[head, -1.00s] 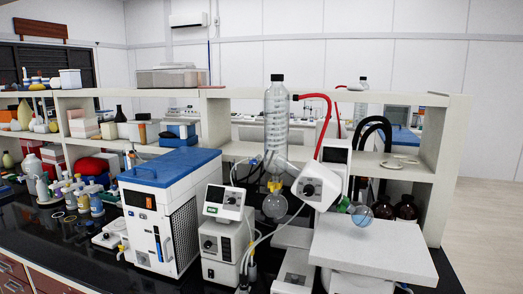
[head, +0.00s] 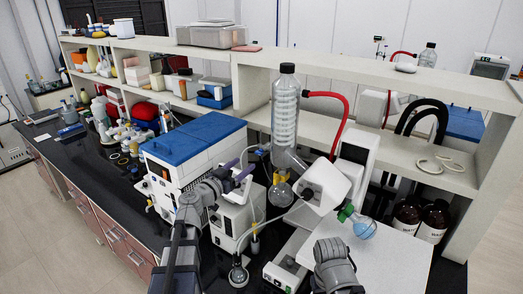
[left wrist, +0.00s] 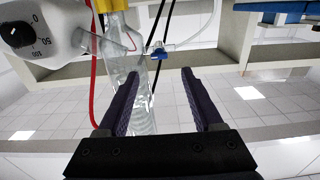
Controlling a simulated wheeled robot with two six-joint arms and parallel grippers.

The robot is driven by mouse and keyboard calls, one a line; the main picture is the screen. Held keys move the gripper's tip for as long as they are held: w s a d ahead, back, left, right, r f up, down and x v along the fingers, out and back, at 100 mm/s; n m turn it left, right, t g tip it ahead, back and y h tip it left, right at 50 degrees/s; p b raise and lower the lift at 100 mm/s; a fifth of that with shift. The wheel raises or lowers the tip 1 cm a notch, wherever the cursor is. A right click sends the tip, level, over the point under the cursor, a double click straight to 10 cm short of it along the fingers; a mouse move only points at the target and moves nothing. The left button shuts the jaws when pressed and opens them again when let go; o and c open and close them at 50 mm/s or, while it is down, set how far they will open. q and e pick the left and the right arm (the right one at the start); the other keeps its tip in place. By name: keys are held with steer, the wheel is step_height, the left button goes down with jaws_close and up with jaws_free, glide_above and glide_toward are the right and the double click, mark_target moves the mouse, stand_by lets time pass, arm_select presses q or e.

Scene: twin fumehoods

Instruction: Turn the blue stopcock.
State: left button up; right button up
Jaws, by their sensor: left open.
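The blue stopcock (left wrist: 160,52) shows in the left wrist view on a thin clear glass side tube. It lies just beyond my left gripper (left wrist: 160,75), roughly centred between the fingertips, with no visible contact. In the head view the stopcock (head: 262,151) is a small blue spot beside the glass condenser (head: 285,115). My left gripper (head: 238,175), with dark purple fingers, is to the left of the condenser and a little below the stopcock. It is open and empty. Part of my right arm shows at the bottom of the head view, but its gripper does not.
The blue-topped chiller (head: 195,140) stands left of my left gripper. A white control box (head: 235,215) is below it. The rotary evaporator head (head: 325,185), red hose (head: 338,122) and round flask (head: 364,228) are to the right. Shelves (head: 395,165) stand behind.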

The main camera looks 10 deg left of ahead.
mark_target(257, 154)
arm_select(q)
steer(key=shift+x, duration=3.95)
steer(key=shift+f, duration=0.1)
steer(key=shift+s, duration=0.1)
jaws_close()
